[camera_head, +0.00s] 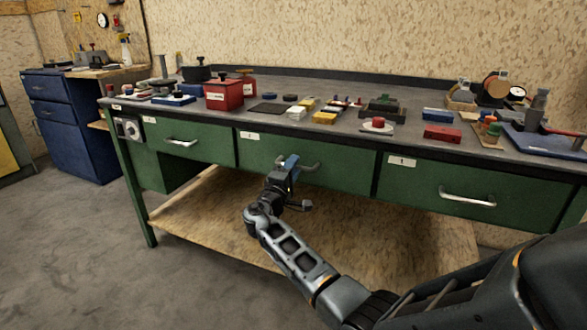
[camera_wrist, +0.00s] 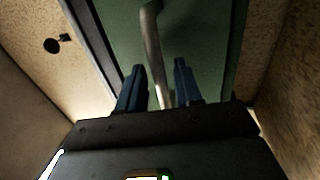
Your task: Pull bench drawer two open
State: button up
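The green bench has three green drawers side by side, each with a small white label. The middle drawer (camera_head: 346,172) looks flush with its neighbours. Its metal bar handle (camera_head: 312,167) is partly hidden by my gripper (camera_head: 290,164) in the head view. In the wrist view the handle (camera_wrist: 152,40) runs between the two blue fingers of my gripper (camera_wrist: 159,80). The fingers are apart, with a gap showing on both sides of the bar. The green drawer front (camera_wrist: 205,35) lies beyond them. The right drawer (camera_head: 425,192) and left drawer (camera_head: 205,148) look shut.
The bench top (camera_head: 270,88) carries many small items, including a red box (camera_head: 223,95) and a blue tray (camera_head: 545,140). A wooden lower shelf (camera_head: 205,217) lies under the drawers. A blue cabinet (camera_head: 70,130) stands at the left. The floor (camera_head: 75,255) at front left is clear.

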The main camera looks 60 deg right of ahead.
jog(key=shift+d, duration=0.4)
jog(key=shift+c, duration=0.4)
grip_shut()
